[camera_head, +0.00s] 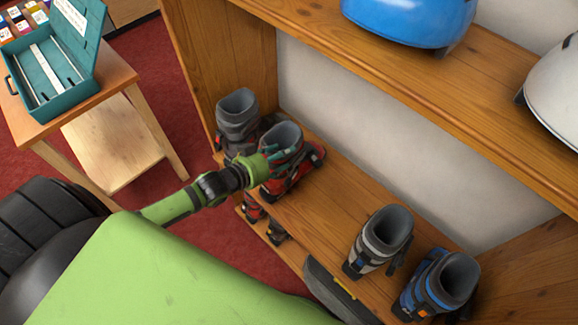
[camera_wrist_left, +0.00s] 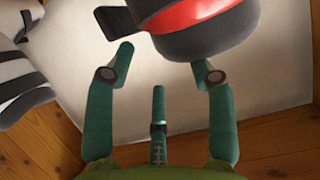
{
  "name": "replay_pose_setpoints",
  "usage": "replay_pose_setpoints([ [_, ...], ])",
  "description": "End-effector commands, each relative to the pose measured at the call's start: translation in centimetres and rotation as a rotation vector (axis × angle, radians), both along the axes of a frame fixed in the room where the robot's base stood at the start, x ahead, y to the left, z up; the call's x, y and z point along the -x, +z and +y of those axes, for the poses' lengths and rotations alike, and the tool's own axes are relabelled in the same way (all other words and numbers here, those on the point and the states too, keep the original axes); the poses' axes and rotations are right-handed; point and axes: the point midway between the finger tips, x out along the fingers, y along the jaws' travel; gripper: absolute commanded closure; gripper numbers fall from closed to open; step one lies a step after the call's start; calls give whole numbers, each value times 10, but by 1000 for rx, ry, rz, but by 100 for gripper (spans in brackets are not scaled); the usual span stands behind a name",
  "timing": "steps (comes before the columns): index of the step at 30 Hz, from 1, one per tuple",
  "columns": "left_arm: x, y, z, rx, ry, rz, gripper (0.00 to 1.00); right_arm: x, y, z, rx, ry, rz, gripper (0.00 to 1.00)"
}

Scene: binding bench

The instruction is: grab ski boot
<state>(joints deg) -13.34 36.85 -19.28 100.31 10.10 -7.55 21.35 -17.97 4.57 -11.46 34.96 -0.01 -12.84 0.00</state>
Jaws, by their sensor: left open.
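A red and black ski boot (camera_head: 303,166) with a grey cuff stands on the wooden shelf. My left gripper (camera_head: 271,156) is at this boot's near side, its green fingers overlapping the boot in the head view. In the left wrist view the left gripper (camera_wrist_left: 160,66) has its fingers spread, with nothing between them. A dark boot part with a red band (camera_wrist_left: 205,18) is just beyond the fingertips. I cannot tell whether they touch. A grey ski boot (camera_head: 237,118) stands to the left of the red one. My right gripper is not in view.
A white-grey boot (camera_head: 380,241) and a blue boot (camera_head: 438,284) stand farther right on the same shelf (camera_head: 325,215). A blue helmet (camera_head: 410,20) and a white helmet (camera_head: 555,90) sit above. More footwear is below. A teal box (camera_head: 75,92) stands on a small table.

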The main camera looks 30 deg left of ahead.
Motion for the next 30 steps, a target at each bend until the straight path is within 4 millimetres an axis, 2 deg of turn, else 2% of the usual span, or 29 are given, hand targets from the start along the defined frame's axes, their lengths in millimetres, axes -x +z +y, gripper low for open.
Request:
replay_pose_setpoints([
  [7, -20, -13, -7, 0, 0, -3, 45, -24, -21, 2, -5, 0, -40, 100],
  [14, -48, -25, -17, 1, 1, -3, 45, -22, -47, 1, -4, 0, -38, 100],
  [18, -55, -25, -19, -1, 1, 1, 45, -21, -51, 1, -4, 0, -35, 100],
  [25, -55, -24, -20, -1, 1, 1, 45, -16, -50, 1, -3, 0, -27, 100],
  [29, -55, -24, -19, -1, 1, 1, 97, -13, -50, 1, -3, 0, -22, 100],
  [30, -55, -24, -20, 0, 1, 1, 100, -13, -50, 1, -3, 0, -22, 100],
])
